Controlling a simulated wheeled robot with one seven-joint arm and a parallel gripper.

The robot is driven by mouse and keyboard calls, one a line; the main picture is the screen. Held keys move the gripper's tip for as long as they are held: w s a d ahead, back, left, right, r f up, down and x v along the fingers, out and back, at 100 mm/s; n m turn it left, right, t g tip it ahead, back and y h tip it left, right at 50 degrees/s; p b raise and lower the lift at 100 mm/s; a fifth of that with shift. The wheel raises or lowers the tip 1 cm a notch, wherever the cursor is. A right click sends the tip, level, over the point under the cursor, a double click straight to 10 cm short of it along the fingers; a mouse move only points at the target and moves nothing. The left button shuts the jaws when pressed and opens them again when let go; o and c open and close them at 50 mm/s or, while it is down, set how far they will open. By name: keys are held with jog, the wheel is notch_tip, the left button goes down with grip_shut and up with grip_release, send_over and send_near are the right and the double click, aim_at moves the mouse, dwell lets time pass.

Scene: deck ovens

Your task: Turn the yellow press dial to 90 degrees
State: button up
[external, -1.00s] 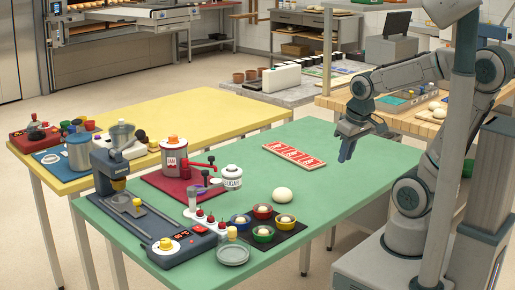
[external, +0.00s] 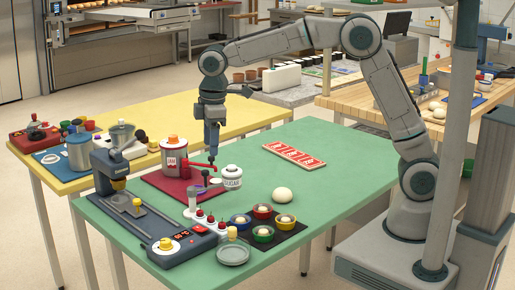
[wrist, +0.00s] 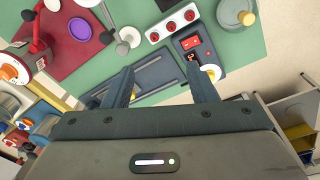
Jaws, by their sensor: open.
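The yellow press dial (external: 166,243) sits on a white disc on the dark blue press base (external: 183,250), near the left front of the green table. In the wrist view the dial (wrist: 212,71) shows just right of the right finger, which partly covers it. A small red-lit display (wrist: 193,45) is beside it. My gripper (external: 212,160) points down, open and empty, high above the table near the jam pot, behind and right of the dial. In the wrist view its two fingers (wrist: 161,75) are spread apart, touching nothing. The dial's angle is too small to read.
The press column (external: 108,170) rises at the left. The jam pot (external: 174,157), sugar jar (external: 232,177) and a white strip with red knobs (external: 208,221) stand close by. Coloured bowls (external: 262,234) and a grey dish (external: 233,254) are right of the dial.

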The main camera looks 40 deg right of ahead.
jog(key=a+f+n, duration=0.2)
jog(key=a+n, duration=0.1)
jog(key=a, duration=0.6)
jog(key=n+g+p, duration=0.1)
jog(key=n+p, duration=0.1)
jog(key=n, duration=0.1)
send_near(165, 240)
notch_tip(165, 240, down, 9)
jog(key=shift+a+r+p, duration=0.1)
jog(key=shift+r+p, duration=0.05)
jog(key=shift+p, duration=0.9)
jog(key=c, duration=1)
